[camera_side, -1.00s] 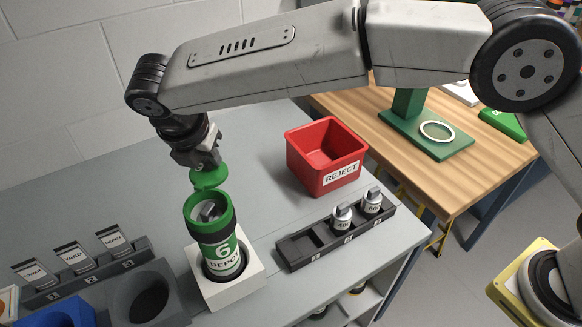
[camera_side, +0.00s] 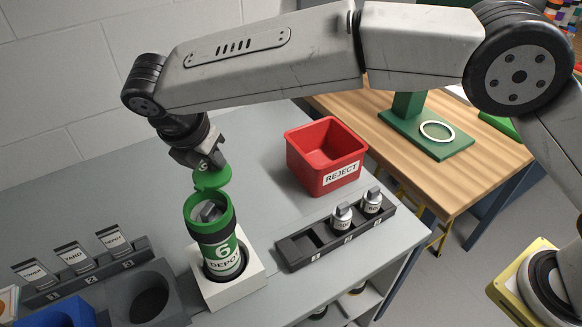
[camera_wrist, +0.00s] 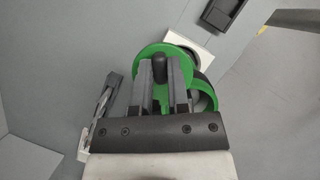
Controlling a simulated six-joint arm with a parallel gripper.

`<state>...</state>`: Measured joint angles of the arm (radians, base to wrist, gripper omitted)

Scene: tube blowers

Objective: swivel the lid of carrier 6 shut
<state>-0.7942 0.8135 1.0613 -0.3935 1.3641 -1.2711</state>
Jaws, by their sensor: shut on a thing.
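Carrier 6 (camera_side: 219,250) is a green and black tube marked "6 DEPOT", upright in a white square holder (camera_side: 241,284). Its mouth is open at the top and a grey thing shows inside. Its green lid (camera_side: 211,180) stands off to the far side of the mouth, just above the rim, leaving the opening uncovered. My gripper (camera_side: 203,160) is shut on the lid, at its knob. In the wrist view the black knob (camera_wrist: 158,66) sits between the fingers on the green lid (camera_wrist: 142,57), with the carrier's green rim (camera_wrist: 206,98) partly hidden at right.
A dark rack (camera_side: 296,250) with two grey-white capped pieces stands right of the carrier. A red REJECT bin (camera_side: 340,180) is behind it. A dark block with a round hole (camera_side: 147,303) and a label rack (camera_side: 77,278) are at left.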

